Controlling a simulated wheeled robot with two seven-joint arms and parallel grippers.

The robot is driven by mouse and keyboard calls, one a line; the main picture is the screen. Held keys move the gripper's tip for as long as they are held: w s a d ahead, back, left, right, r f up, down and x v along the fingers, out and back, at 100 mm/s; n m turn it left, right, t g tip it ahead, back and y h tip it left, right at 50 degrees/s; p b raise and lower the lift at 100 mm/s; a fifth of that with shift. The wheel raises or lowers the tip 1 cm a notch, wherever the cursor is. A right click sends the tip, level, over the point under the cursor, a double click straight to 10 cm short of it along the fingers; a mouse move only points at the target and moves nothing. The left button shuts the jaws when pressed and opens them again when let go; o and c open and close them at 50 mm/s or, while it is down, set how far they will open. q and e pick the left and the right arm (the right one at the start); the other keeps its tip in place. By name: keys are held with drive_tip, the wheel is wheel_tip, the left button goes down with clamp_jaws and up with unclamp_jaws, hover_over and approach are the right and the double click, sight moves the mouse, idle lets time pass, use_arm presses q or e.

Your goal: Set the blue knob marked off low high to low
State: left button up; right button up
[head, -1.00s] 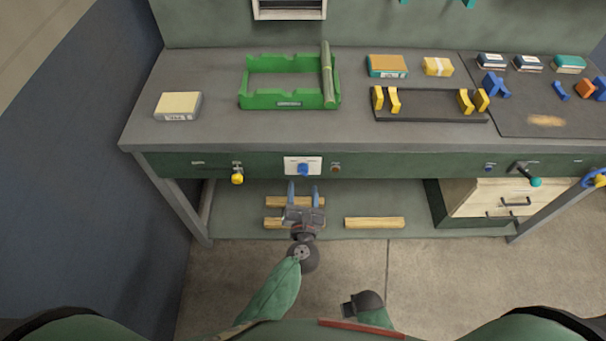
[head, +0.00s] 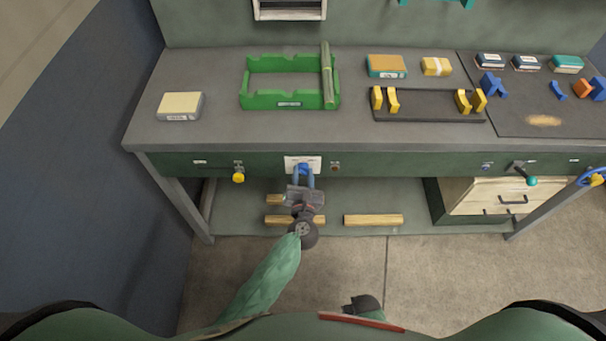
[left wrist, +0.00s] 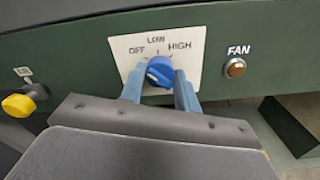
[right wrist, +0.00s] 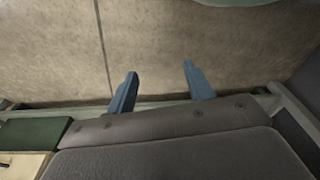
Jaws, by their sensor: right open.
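The blue knob (left wrist: 160,71) sits on a white plate (left wrist: 182,44) marked OFF, LOW and HIGH, on the green front panel of the bench. In the head view the knob (head: 303,168) is partly covered by my left gripper (head: 303,181). In the left wrist view my left gripper (left wrist: 160,88) is open, with one blue finger on each side of the knob. I cannot tell whether the fingers touch it, or which mark it points to. My right gripper (right wrist: 158,78) is open and empty over the floor.
A yellow knob (head: 238,177) is left of the plate, and a brown FAN button (left wrist: 235,68) is right of it. A teal-ended lever (head: 531,181) is farther right. Wooden bars (head: 373,220) lie on the lower shelf. The benchtop (head: 230,130) overhangs the panel.

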use_arm(q)
drive_tip(key=c, duration=0.3)
use_arm(e)
drive_tip(key=shift+w, duration=0.1)
use_arm(q)
drive_tip(key=shift+m+p, duration=0.3)
drive_tip(key=m+p, duration=0.4)
drive_tip(key=m, duration=0.3)
drive_tip(key=shift+p, duration=0.4)
drive_tip(key=shift+m+p, duration=0.4)
drive_tip(key=shift+m, duration=0.3)
use_arm(e)
drive_tip(key=s+d+f, duration=0.4)
drive_tip(key=s+f, duration=0.3)
drive_tip(key=f, duration=0.3)
drive_tip(key=shift+d+t, duration=0.3)
use_arm(q)
drive_tip(key=o, duration=1)
drive_tip(key=shift+c, duration=0.2)
use_arm(e)
drive_tip(key=shift+w, duration=0.15)
